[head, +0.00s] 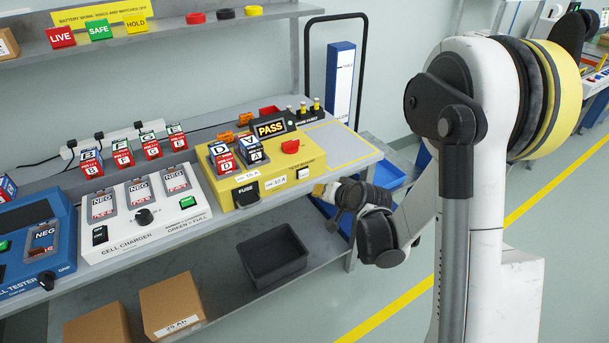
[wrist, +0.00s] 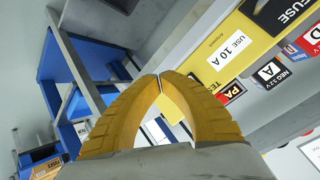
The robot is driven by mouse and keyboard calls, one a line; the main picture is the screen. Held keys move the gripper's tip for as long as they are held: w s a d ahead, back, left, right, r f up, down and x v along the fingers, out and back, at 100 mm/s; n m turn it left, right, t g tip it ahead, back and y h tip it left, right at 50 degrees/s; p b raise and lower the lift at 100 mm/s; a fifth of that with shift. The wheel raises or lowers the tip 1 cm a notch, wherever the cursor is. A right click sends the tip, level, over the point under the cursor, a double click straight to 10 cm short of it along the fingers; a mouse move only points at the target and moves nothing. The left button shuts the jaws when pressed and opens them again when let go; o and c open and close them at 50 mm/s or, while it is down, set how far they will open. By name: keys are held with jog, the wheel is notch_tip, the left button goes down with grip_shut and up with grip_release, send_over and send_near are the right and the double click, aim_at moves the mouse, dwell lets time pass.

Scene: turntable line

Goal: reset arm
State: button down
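My gripper (head: 322,190) is beside the front right corner of the yellow tester, over the bench's front edge. In the wrist view its yellow fingers (wrist: 159,77) meet at their tips with nothing between them. My arm is folded at the right of the head view. The yellow tester (head: 272,188) bears two batteries marked D (head: 224,163) and A (head: 254,150), and its display (head: 271,128) reads PASS. The tester's underside edge and USE 10 A label (wrist: 226,57) show in the wrist view, apart from the fingers.
A white cell charger (head: 145,208) and a blue cell tester (head: 38,255) stand left on the bench. A black bin (head: 272,257) and cardboard boxes (head: 171,303) sit on the lower shelf. A blue bin (head: 387,176) is behind my gripper. Open floor lies right.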

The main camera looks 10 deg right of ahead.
jog(key=s+a+r+n+g+h, duration=0.1)
jog(key=s+a+r+n+g, duration=0.15)
jog(key=s+r, duration=0.95)
jog(key=s+d+r+n+h, duration=0.1)
jog(key=s+r+n, duration=0.1)
jog(key=s, duration=1.4)
jog(key=shift+d+r+g, duration=0.2)
jog(key=shift+r+g, duration=0.25)
jog(key=shift+r, duration=0.1)
dwell(0.3)
